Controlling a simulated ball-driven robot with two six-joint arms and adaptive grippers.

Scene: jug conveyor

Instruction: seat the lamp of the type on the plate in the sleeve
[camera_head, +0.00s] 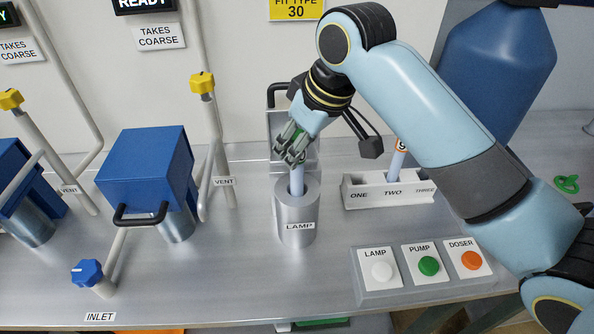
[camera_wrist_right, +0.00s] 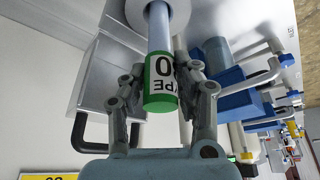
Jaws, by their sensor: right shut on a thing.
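My right gripper (camera_head: 292,152) is shut on a lamp, a pale blue tube (camera_head: 297,183) with a green-banded, white-labelled end (camera_wrist_right: 161,82). The label reads "TYPE" and a 0; the rest is turned out of sight. The lamp points down, its lower part inside the mouth of the silver sleeve (camera_head: 297,220) marked LAMP. The sleeve's rim (camera_wrist_right: 133,14) shows around the tube in the wrist view. How deep the tube sits is hidden. The yellow plate (camera_head: 297,11) reads "FIT TYPE 30". My left gripper is not in view.
A white rack (camera_head: 365,196) marked ONE, TWO, THREE holds another lamp (camera_head: 396,163). In front are LAMP, PUMP and DOSER buttons (camera_head: 428,266). A grey box with a dark handle (camera_head: 278,122) stands behind the sleeve. A blue housing (camera_head: 145,170) stands to the left.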

